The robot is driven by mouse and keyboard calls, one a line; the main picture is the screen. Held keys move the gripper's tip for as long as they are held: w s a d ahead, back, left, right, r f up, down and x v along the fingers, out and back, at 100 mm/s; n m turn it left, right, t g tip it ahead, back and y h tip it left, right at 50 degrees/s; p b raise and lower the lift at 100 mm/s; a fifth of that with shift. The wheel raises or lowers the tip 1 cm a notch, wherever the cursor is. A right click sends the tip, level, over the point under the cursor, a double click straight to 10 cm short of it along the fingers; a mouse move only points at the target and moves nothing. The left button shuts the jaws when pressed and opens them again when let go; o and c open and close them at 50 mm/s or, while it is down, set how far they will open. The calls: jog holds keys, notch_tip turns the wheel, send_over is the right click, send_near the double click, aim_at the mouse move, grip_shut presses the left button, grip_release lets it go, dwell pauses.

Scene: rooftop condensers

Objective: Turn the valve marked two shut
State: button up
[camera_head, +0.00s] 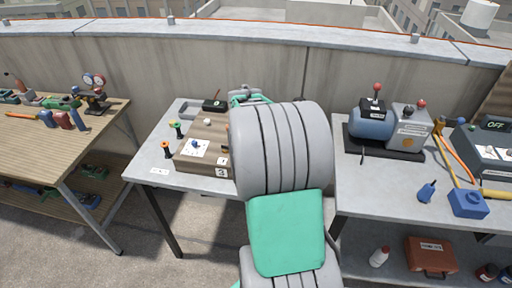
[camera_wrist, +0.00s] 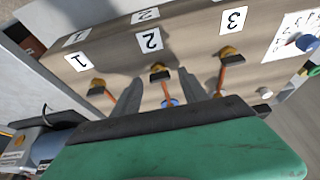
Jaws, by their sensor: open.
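The valve block (camera_wrist: 195,40) is a wooden-brown block with three valves in the wrist view, labelled 1, 2 and 3. The valve marked two (camera_wrist: 161,74) is in the middle, with a brass stem, a dark cap and an orange lever running down toward my gripper. My gripper (camera_wrist: 158,84) is open, with one grey finger on each side of that lever; I cannot tell whether either touches it. Valve one (camera_wrist: 98,84) is to the left and valve three (camera_wrist: 230,54) to the right, with similar levers.
The block stands on a grey table (camera_head: 150,160). A paper sheet (camera_head: 195,148) lies on its left part, near green and orange-handled tools. A wooden bench (camera_head: 40,140) stands left; another grey table (camera_head: 390,185) with a blue pump (camera_head: 372,122) stands right. A parapet (camera_head: 190,60) runs behind.

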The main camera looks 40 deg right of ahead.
jog(key=v, duration=0.7)
jog(key=shift+r+b, duration=0.35)
jog(key=shift+a, duration=0.15)
